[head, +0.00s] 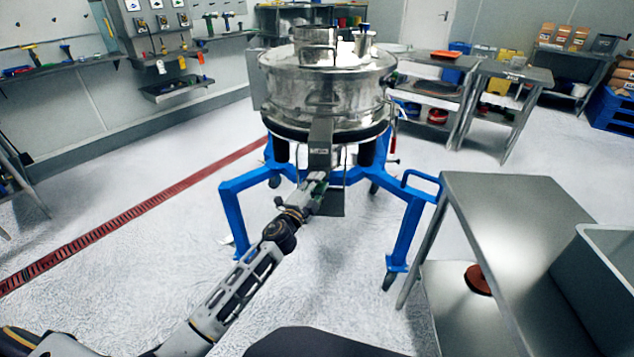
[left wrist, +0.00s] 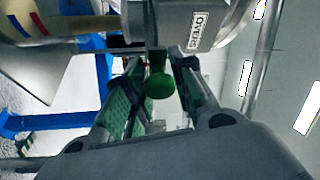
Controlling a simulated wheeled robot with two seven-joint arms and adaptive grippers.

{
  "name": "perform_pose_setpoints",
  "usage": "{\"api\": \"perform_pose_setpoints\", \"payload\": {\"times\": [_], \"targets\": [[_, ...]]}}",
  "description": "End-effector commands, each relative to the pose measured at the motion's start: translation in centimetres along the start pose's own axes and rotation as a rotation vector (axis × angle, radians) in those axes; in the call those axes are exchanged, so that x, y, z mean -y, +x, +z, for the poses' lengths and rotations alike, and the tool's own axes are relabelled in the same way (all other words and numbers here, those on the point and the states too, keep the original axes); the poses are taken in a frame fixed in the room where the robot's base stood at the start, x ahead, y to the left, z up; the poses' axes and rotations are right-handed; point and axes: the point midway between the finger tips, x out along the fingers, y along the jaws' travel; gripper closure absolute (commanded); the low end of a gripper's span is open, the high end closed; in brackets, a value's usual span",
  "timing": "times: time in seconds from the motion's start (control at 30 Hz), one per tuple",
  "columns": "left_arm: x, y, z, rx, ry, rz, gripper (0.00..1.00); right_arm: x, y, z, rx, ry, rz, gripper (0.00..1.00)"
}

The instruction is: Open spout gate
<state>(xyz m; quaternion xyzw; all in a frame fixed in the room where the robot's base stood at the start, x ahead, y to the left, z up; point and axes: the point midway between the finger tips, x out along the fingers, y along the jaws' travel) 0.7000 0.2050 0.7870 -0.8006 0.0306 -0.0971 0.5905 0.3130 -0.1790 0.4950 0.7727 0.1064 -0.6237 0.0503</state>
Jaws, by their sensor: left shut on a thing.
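The steel powder sifter (head: 322,98) stands on a blue wheeled frame (head: 232,200) in the middle of the head view. A dark grey spout (head: 321,135) comes out of its front. In the left wrist view the spout's labelled wall (left wrist: 200,28) is close, its lettering upside down. A green round knob (left wrist: 159,84) on a short dark stem sits between the fingers. My left gripper (head: 317,186) reaches up to the spout's underside. It also shows in the left wrist view (left wrist: 160,92), shut on the green knob. The gate plate itself cannot be made out.
A steel table (head: 500,205) with a grey bin (head: 600,275) stands at the right front. Steel benches (head: 510,72) stand at the back right. A tool wall (head: 60,85) runs along the left.

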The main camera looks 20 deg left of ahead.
Motion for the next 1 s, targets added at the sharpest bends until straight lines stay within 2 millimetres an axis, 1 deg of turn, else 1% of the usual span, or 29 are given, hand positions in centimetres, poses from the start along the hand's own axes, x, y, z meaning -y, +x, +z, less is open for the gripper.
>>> {"api": "perform_pose_setpoints", "payload": {"times": [0.07,0.1,0.27,0.57,0.67,0.83,1.0], "targets": [[-0.3,-0.1,0.0,0.001,-0.008,0.005,1.00,0.0,-0.1,-0.1,-0.003,0.000,0.000,0.60],[-0.3,-0.1,0.0,0.001,-0.008,0.005,0.74,0.0,-0.1,-0.1,-0.003,0.001,0.000,0.60],[-0.2,0.0,0.0,0.001,-0.005,0.004,0.53,0.0,-0.2,-0.1,-0.003,0.001,-0.001,0.60],[-0.1,0.0,0.0,0.001,-0.002,0.001,0.53,0.2,-0.2,0.4,0.005,0.003,-0.004,0.60],[-0.1,-0.1,0.0,0.001,-0.002,0.001,0.53,0.2,-0.2,0.3,0.004,0.002,-0.004,0.60],[-0.1,-0.6,0.0,0.000,-0.002,0.001,0.53,0.2,-0.2,0.3,0.003,0.002,-0.003,0.60],[-0.1,-1.6,0.0,0.000,-0.002,0.002,0.53,0.1,-0.2,0.2,0.003,0.001,-0.003,0.60]]}}
